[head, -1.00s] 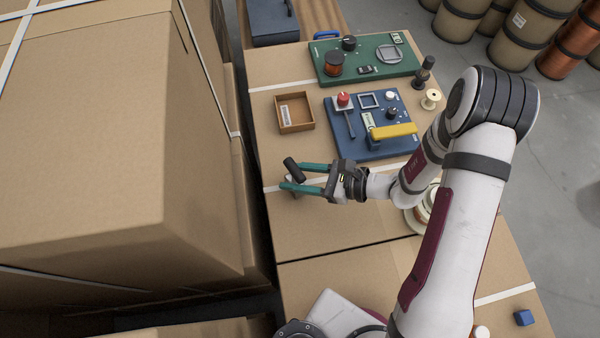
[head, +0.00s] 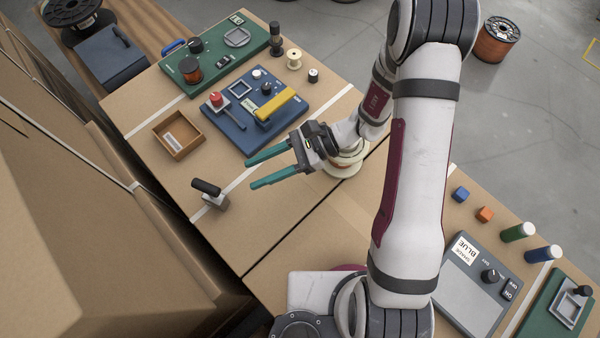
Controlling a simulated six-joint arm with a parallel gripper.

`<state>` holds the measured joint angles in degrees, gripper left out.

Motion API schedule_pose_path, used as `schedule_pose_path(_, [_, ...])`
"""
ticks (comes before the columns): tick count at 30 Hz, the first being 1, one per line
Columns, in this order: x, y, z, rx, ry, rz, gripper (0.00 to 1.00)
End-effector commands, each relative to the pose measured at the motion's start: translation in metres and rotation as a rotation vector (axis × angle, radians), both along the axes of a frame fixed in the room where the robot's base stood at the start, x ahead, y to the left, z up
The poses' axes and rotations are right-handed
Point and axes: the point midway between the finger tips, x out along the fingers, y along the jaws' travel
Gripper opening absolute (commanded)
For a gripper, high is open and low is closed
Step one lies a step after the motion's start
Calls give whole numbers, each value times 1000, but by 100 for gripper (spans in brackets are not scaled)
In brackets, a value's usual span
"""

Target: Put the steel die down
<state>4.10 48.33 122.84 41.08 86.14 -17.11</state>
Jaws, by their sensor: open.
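The steel die has a grey steel block (head: 218,202) and a black cylindrical handle (head: 205,187). In the head view it rests on the cardboard-coloured tabletop (head: 240,235), at the white stripe near the table's left edge. Its handle points to the upper left in the picture. My gripper (head: 252,171) is to the right of the die, with its two teal fingers spread and nothing between them. The fingers point towards the die's side of the table, with a clear gap between them and the die.
A brown tray (head: 158,139) lies behind the die. A blue panel (head: 228,124) with a yellow handle and a green panel (head: 205,78) stand further back. A cream spool (head: 345,169) is close beside my wrist. Large boxes (head: 90,230) rise at the left. The table in front is clear.

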Motion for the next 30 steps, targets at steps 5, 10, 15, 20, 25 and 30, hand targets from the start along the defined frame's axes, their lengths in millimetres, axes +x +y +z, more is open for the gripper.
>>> schedule_pose_path(5, [-22, -15, 51, -86, -158, 161, 47])
schedule_pose_path(10, [-79, -64, 109, -357, -462, 433, 47])
schedule_pose_path(15, [-117, -119, 129, -662, -709, 581, 47])
schedule_pose_path(20, [-126, -143, 133, -796, -800, 617, 47])
schedule_pose_path(25, [-126, -145, 133, -806, -805, 620, 47])
schedule_pose_path(30, [-126, -144, 133, -805, -804, 620, 47])
